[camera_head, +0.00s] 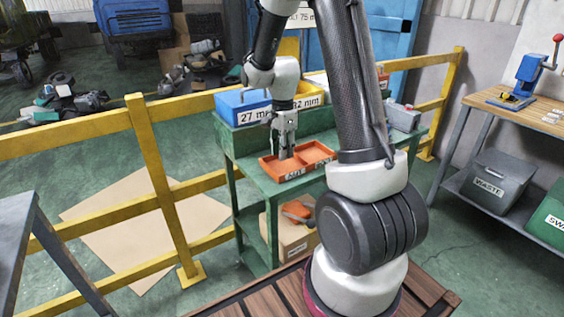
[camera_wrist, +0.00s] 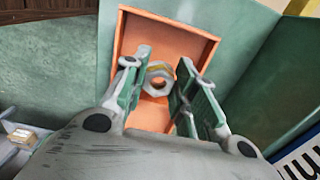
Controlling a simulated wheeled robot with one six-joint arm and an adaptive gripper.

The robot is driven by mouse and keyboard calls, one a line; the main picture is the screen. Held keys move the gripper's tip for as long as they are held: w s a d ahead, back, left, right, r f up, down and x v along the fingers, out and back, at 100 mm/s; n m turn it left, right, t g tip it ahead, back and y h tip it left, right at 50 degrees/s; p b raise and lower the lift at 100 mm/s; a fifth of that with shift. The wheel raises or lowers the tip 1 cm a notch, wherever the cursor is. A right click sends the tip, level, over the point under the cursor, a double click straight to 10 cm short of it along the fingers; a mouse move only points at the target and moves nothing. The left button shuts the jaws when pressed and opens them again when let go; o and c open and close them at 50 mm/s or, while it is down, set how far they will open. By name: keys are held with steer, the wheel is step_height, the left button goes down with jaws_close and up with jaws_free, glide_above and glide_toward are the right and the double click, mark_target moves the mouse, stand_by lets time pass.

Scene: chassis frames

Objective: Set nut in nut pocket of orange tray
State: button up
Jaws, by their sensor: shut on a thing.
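The orange tray (camera_head: 316,152) lies on the green bench in the head view, with two compartments and white labels on its front. The left label seems to read NUT. My gripper (camera_head: 284,155) points down at the left compartment. In the wrist view my gripper (camera_wrist: 158,92) is shut on the grey hex nut (camera_wrist: 157,69), one finger on each side. Orange walls of the tray (camera_wrist: 165,25) surround the nut there. I cannot tell whether the nut touches the tray floor. The nut is hidden in the head view.
A blue bin (camera_head: 236,104) and a yellow bin (camera_head: 308,97) stand behind the tray on the green bench (camera_head: 250,153). A grey box (camera_head: 403,117) stands at its right end. A cardboard box (camera_head: 290,235) sits below. Yellow railings (camera_head: 150,150) run behind and left.

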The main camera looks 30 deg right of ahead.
mark_target(283, 168)
steer(key=shift+f, duration=2)
steer(key=shift+f, duration=0.15)
steer(key=o, duration=1)
steer(key=shift+o, duration=0.2)
step_height(283, 168, up, 12)
steer(key=shift+r, duration=0.1)
steer(key=s+a+r+n+t, duration=0.2)
steer(key=s+r+n, duration=0.4)
steer(key=s, duration=0.6)
steer(key=s+a+r+n+t, duration=0.2)
steer(key=s+r+n, duration=0.4)
steer(key=s+n, duration=0.5)
steer(key=shift+s+a+n, duration=0.25)
steer(key=shift+s+n, duration=0.05)
steer(key=shift+s, duration=0.05)
